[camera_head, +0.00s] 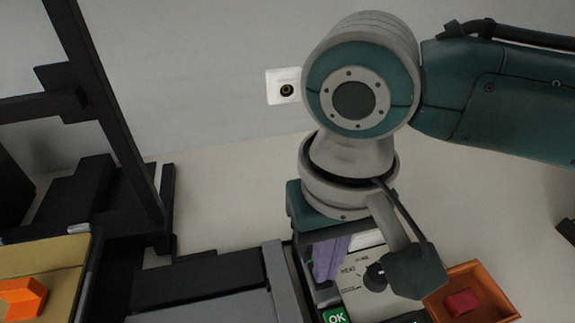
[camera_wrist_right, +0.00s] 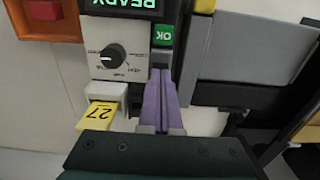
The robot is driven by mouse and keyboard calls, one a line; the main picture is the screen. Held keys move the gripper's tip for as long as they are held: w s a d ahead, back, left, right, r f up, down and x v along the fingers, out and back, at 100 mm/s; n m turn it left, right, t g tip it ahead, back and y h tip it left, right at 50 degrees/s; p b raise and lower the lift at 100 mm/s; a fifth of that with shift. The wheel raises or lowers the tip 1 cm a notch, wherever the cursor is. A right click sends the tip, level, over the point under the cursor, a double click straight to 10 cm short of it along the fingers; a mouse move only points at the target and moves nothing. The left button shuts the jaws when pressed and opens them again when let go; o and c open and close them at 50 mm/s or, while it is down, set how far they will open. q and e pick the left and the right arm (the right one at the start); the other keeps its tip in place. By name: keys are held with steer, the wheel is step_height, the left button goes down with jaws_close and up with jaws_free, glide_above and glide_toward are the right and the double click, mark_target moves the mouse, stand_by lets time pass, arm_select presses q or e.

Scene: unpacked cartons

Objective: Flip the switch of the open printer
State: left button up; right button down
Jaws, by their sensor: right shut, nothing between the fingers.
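The machine's front panel (camera_wrist_right: 112,60) shows in the right wrist view, with a dark knob (camera_wrist_right: 111,55), a green OK button (camera_wrist_right: 163,35) and a green READY display (camera_wrist_right: 125,3). The knob also shows in the head view (camera_head: 375,277), as does the OK button (camera_head: 335,315). My right gripper (camera_wrist_right: 160,72) has purple fingers shut together with nothing between them. Their tips are at the strip beside the panel, just below the OK button; I cannot tell whether they touch. A small grey part there is mostly hidden by the fingers. I cannot clearly make out the switch. My left gripper is not in view.
An orange tray with a red block (camera_head: 462,302) stands right of the panel. A yellow tag marked 27 (camera_wrist_right: 98,115) is near the fingers. Grey covers (camera_head: 210,305) and a black frame (camera_head: 105,100) lie to the left. A white wall plate (camera_head: 284,86) is behind.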

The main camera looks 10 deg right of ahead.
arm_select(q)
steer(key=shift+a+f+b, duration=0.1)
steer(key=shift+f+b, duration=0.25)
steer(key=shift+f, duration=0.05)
arm_select(e)
steer(key=shift+f, duration=0.75)
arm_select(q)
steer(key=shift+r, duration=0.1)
arm_select(e)
steer(key=shift+r, duration=0.1)
step_height(320, 180, up, 7)
steer(key=p, duration=0.9)
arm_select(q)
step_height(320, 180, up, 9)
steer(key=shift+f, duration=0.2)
